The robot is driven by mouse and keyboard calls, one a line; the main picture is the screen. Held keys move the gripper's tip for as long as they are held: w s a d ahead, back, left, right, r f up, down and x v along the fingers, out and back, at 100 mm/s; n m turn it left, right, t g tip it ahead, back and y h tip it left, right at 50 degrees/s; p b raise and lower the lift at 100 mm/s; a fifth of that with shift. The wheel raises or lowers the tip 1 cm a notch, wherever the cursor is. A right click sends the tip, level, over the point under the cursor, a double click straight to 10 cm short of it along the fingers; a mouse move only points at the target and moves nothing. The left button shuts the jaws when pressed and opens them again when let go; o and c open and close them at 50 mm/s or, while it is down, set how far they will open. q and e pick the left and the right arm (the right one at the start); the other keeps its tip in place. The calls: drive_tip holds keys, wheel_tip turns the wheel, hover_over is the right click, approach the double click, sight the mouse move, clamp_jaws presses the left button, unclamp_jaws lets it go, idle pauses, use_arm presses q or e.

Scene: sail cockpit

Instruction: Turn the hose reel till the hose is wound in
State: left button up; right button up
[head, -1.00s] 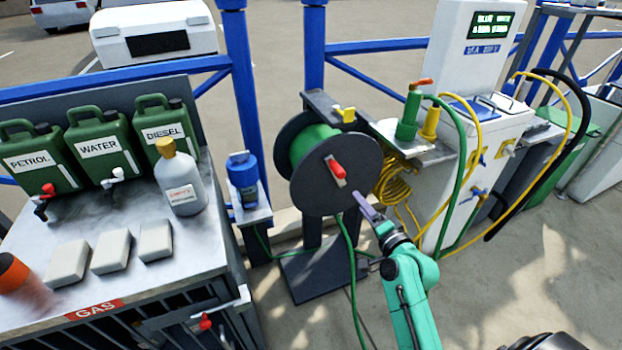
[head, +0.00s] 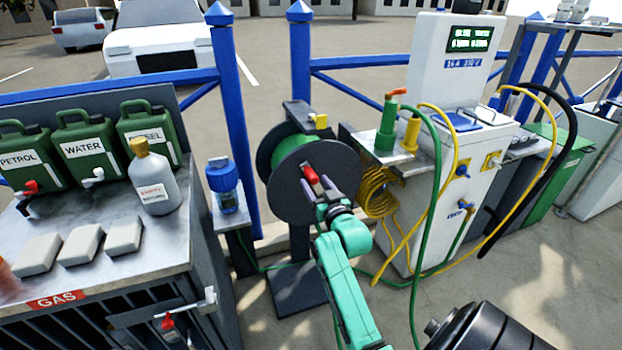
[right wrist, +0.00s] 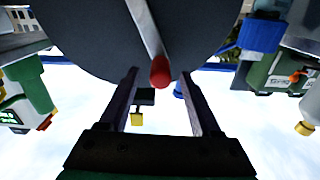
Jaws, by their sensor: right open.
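The hose reel (head: 286,202) stands on a dark post and base, with a dark round side plate and green hose wound on its drum. Its crank has a red handle (head: 312,178) on the face of the plate. My right gripper (head: 321,187) is open right at the red handle. In the right wrist view the red handle (right wrist: 160,72) shows between and just beyond the two fingers (right wrist: 160,95), not clasped. The loose green hose (head: 337,325) runs down to the ground, partly behind my right arm. My left gripper is out of view.
A pump cabinet (head: 425,200) with green and yellow hoses stands right of the reel, a coiled yellow hose (head: 378,192) beside it. At left, a metal counter (head: 120,262) holds green cans and a bottle. Blue posts and rails (head: 236,130) run behind.

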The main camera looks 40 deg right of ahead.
drive_tip(key=x, duration=0.3)
drive_tip(key=shift+w+d, duration=0.1)
drive_tip(key=shift+w, duration=0.2)
clamp_jaws()
drive_tip(key=shift+f, duration=0.1)
idle(1.0)
